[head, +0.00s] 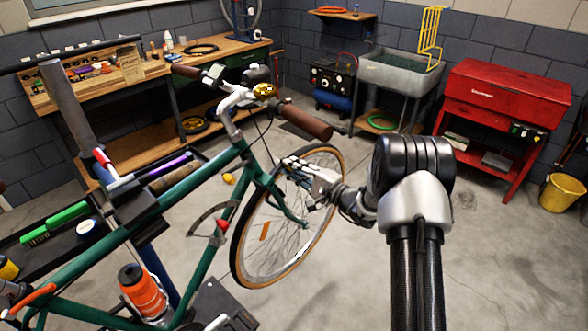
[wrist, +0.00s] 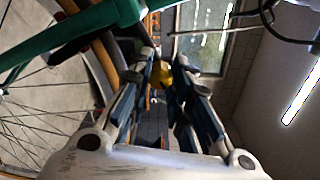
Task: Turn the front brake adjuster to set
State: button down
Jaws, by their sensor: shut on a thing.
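The green bicycle (head: 190,180) is held in a stand, its front wheel toward the middle of the head view. My gripper (head: 288,163) is at the top of the front wheel, below the brown right-hand grip of the handlebar. In the wrist view my gripper (wrist: 162,72) has its fingertips closed on a small rounded yellow knob (wrist: 162,76), which looks like the front brake adjuster. The fingers cover its sides. In the head view the knob is hidden by my gripper. I cannot tell its turned angle.
The front tyre (head: 241,260) and green fork (wrist: 60,38) are close to my gripper. Dark cables (wrist: 268,18) run nearby in the wrist view. A tool tray (head: 60,240) is at left. The floor at right is open before the red cabinet (head: 505,105).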

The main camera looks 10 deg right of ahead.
dwell(0.3)
jog(key=c, duration=1.4)
grip_release()
jog(key=shift+c, duration=0.2)
jog(key=v, duration=1.2)
